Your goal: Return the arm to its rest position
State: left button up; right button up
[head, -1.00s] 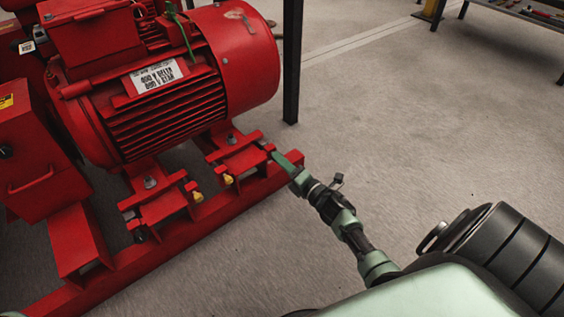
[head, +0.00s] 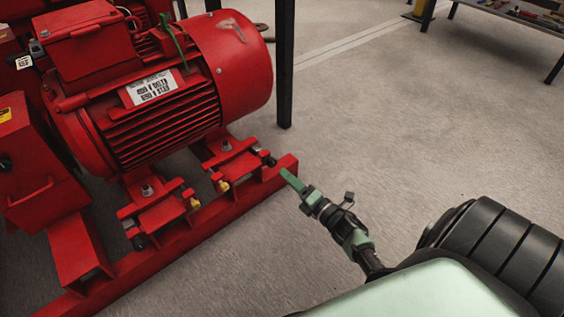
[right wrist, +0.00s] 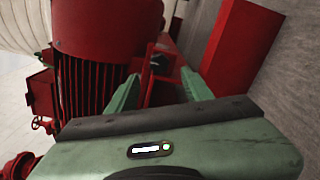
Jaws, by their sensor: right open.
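My right arm comes in from the lower right in the head view. Its green gripper (head: 288,178) is beside the right end of the red base rail (head: 225,212), apart from the motor's foot. In the right wrist view the two green fingers (right wrist: 158,92) stand apart with nothing held between them. Behind the gap show red parts of the pumpset and a small dark piece. My left gripper is not in view.
The large red motor (head: 165,100) with a white label stands on the base rail at the left. A black post (head: 285,75) rises behind it. A bench with tools (head: 515,18) is at the far upper right. The grey floor (head: 420,130) between is clear.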

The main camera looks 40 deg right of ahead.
jog(key=shift+s, duration=0.65)
